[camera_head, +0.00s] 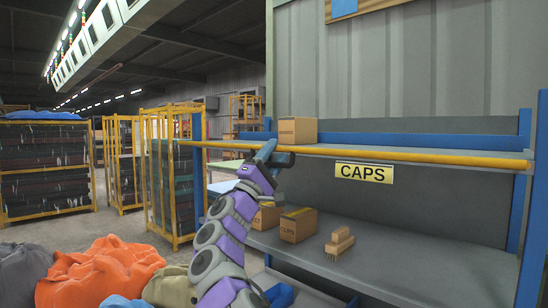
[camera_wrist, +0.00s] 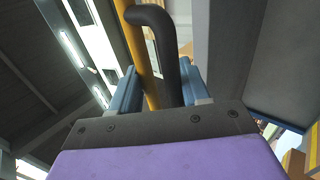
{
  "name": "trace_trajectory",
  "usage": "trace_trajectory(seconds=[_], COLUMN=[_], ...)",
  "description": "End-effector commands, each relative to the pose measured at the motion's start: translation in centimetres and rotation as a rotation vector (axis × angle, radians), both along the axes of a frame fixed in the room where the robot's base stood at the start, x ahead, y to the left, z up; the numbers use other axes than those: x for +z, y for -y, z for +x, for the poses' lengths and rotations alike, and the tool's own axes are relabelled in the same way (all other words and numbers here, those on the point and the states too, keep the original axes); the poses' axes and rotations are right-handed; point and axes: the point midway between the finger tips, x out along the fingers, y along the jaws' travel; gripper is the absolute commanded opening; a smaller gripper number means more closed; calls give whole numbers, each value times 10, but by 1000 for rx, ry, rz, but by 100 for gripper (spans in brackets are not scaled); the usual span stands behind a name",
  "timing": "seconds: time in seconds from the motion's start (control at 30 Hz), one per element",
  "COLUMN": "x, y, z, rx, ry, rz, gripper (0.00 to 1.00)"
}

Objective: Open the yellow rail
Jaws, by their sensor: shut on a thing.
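The yellow rail (camera_head: 420,156) runs across the front of the upper shelf, past its left end. Above a yellow CAPS sign (camera_head: 364,173), it lies nearly level. My gripper (camera_head: 268,152) is at the rail, left of the sign. In the wrist view, the yellow rail (camera_wrist: 138,50) and a dark curved handle (camera_wrist: 166,50) pass between the blue fingers of my gripper (camera_wrist: 160,90). My gripper is shut on the dark handle, with the rail right beside it. The exact contact is partly hidden by the gripper body.
A cardboard box (camera_head: 298,130) stands on the upper shelf. Orange sacks (camera_head: 105,268) lie at lower left. Yellow-framed cages (camera_head: 45,165) stand further back.

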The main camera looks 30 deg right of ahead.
Motion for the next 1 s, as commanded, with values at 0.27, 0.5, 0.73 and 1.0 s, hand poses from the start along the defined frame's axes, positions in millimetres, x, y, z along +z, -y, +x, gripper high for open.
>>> trace_trajectory(seconds=[0.27, 0.5, 0.73, 1.0], x=[-17, -30, -44, -61], y=[-13, -24, -28, -28], z=[-4, -5, -7, -9], rx=[3, 4, 3, 2], ry=[2, 1, -1, -2], rz=[-6, -9, -9, -3], gripper=[40, 40, 40, 40])
